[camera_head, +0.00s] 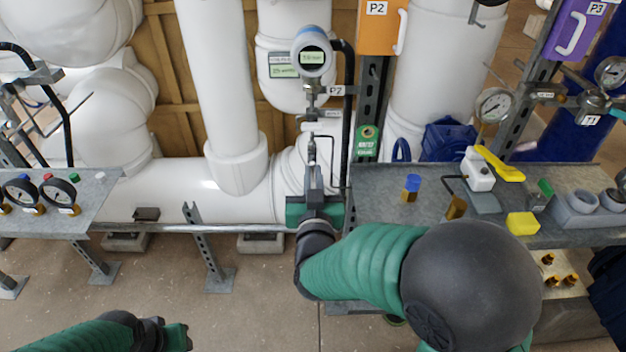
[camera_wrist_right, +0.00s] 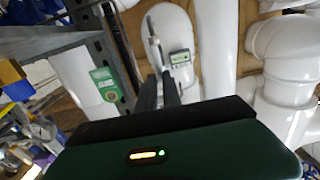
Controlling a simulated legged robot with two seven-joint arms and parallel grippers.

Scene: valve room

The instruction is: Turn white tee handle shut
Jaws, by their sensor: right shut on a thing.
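My right gripper (camera_head: 313,168) is shut at the thin vertical instrument line (camera_head: 312,145) below the round transmitter (camera_head: 313,50). In the right wrist view the two dark fingers (camera_wrist_right: 165,92) point up at the transmitter line and stand close together.
A grey bench (camera_head: 400,225) at the right holds a white valve with a yellow lever (camera_head: 500,165) and a yellow block (camera_head: 522,223). A shelf with gauges (camera_head: 75,205) is at the left. Large white pipes (camera_head: 185,195) stand behind.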

